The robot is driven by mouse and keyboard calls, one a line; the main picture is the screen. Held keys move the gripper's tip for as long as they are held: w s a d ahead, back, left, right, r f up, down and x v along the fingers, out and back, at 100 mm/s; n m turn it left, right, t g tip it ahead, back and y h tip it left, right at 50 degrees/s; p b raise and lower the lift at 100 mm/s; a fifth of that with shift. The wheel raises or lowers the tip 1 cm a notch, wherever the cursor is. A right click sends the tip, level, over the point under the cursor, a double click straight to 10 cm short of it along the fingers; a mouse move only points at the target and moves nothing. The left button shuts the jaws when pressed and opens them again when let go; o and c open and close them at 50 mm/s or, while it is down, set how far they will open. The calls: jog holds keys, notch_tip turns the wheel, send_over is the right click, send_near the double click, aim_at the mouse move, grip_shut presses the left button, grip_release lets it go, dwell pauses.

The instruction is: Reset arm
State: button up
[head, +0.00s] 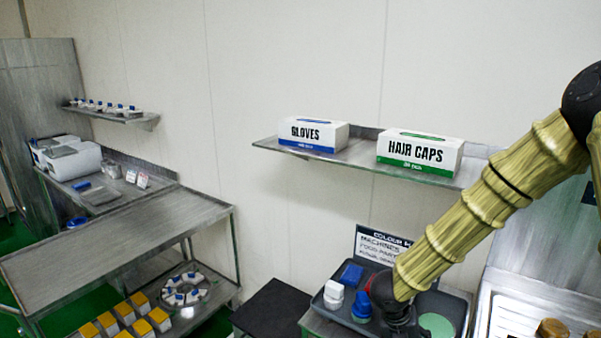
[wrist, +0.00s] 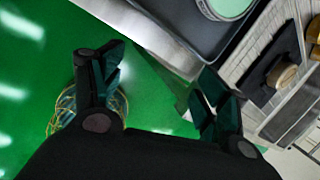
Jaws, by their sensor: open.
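My arm (head: 487,205) comes in from the upper right in the head view and slants down to the left. Its dark wrist end (head: 400,318) is low in the picture, in front of a grey tray (head: 317,303). In the wrist view my gripper (wrist: 160,88) is open, its two dark fingers spread wide. Nothing is between the fingers. Green floor shows beyond them. The fingertips are not clear in the head view.
The tray holds a blue item (head: 361,307), a white item (head: 333,291) and a green disc (head: 437,325). A shelf (head: 270,145) above carries a gloves box (head: 313,134) and a hair caps box (head: 419,152). A steel table (head: 120,245) stands left.

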jog(key=s+d+f+n+t, duration=0.1)
jog(key=s+f+n, duration=0.5)
jog(key=f+n, duration=0.3)
jog(key=s+f+n+t, duration=0.1)
jog(key=s+f+n, duration=0.45)
jog(key=n, duration=0.55)
jog(key=s+a+f+n+g+y, duration=0.15)
jog(key=s+f+n, duration=0.25)
jog(key=s+n, duration=0.55)
jog(key=s+a+f+n+g+y, duration=0.1)
jog(key=s+a+f+n+y, duration=0.3)
jog(key=s+n, duration=0.6)
notch_tip(320, 180, down, 11)
jog(key=s+h+b, duration=0.1)
jog(key=b, duration=0.9)
jog(key=shift+s+d+m, duration=0.15)
jog(key=shift+d+m, duration=0.25)
jog(key=shift+m, duration=0.05)
jog(key=shift+h, duration=0.25)
